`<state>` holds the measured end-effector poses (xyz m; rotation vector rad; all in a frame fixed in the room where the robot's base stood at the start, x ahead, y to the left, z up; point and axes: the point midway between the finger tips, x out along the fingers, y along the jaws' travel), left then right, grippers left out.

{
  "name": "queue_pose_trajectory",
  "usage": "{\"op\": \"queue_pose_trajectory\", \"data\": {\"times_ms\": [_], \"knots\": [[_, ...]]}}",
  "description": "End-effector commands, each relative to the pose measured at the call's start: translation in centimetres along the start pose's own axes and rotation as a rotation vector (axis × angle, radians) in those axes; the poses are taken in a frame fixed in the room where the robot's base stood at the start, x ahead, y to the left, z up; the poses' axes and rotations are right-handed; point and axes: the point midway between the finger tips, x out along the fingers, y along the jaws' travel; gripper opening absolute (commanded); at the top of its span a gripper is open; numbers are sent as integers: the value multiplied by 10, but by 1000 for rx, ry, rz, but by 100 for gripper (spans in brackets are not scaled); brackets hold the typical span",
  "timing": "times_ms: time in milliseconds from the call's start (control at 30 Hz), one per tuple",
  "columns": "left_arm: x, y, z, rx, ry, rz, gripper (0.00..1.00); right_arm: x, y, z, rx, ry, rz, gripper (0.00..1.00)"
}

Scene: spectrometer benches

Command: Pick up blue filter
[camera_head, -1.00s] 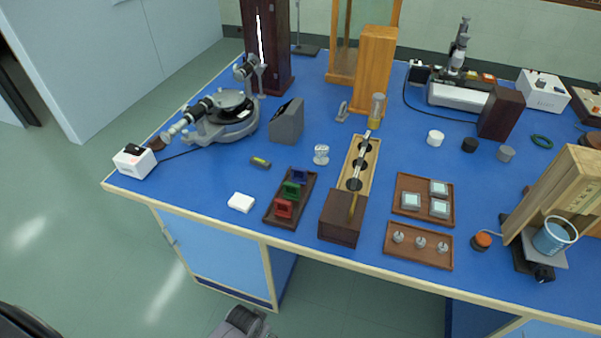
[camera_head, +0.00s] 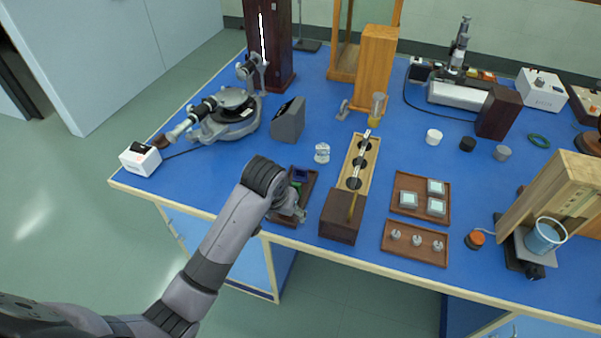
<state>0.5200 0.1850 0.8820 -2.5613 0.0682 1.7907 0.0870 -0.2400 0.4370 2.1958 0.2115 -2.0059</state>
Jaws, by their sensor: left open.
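The blue filter (camera_head: 300,174) stands at the far end of a small dark wooden tray (camera_head: 313,184) near the front of the bench. A sliver of the green filter (camera_head: 296,185) shows just in front of it. My left gripper (camera_head: 296,209) is over the near part of this tray, open, on the near side of the blue filter. The gripper and wrist hide the red filter and most of the green one. I cannot tell the gripper's exact height above the tray. My right gripper is not in view.
A long wooden holder with a dark block (camera_head: 341,217) stands close right of the filter tray. A glass piece (camera_head: 322,153) and a grey wedge-shaped box (camera_head: 288,121) stand behind it. A spectrometer (camera_head: 228,112) is at the left. Trays of small parts (camera_head: 416,246) lie to the right.

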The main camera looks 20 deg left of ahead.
Motion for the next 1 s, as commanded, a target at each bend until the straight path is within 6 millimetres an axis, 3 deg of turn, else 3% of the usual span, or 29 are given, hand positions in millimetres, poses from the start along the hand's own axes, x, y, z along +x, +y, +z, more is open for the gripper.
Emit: {"op": "queue_pose_trajectory", "data": {"times_ms": [33, 200, 300, 467, 567, 1000], "knots": [[-10, -2, -23, -9, 13, -7, 62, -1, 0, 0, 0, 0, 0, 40], [-48, -7, -88, -54, 32, -29, 62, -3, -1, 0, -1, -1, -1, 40], [-68, -10, -116, -78, 37, -42, 62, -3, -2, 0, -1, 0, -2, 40], [-85, -13, -137, -100, 39, -52, 62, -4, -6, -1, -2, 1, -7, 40], [-79, -14, -140, -105, 38, -54, 62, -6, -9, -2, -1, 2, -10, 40], [12, -19, -143, -104, 38, -54, 62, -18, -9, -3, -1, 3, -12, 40]]}}
